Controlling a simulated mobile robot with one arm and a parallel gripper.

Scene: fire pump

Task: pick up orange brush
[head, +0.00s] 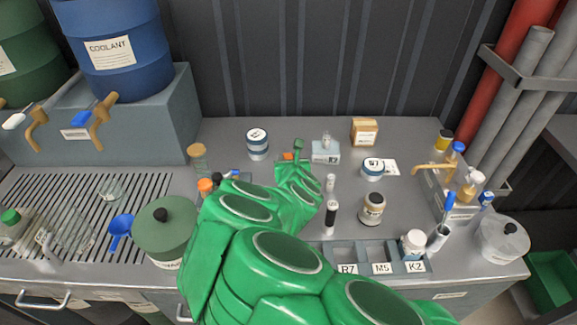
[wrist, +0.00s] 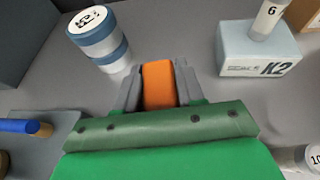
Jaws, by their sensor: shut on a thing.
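The orange brush shows in the wrist view as an orange block (wrist: 158,84) between the two grey fingers of my gripper (wrist: 158,90). The fingers touch it on both sides, and the gripper is shut on it. The rest of the brush is hidden by the gripper body. In the head view a small orange part (head: 288,155) shows at the tip of my green arm, by my gripper (head: 295,158). Whether it is clear of the bench top cannot be told.
A white and blue jar (head: 257,144) stands beyond the gripper to the left. A light blue block marked K2 (head: 325,152) is close on the right. A cardboard box (head: 364,132) stands farther right. Bare grey bench lies between them.

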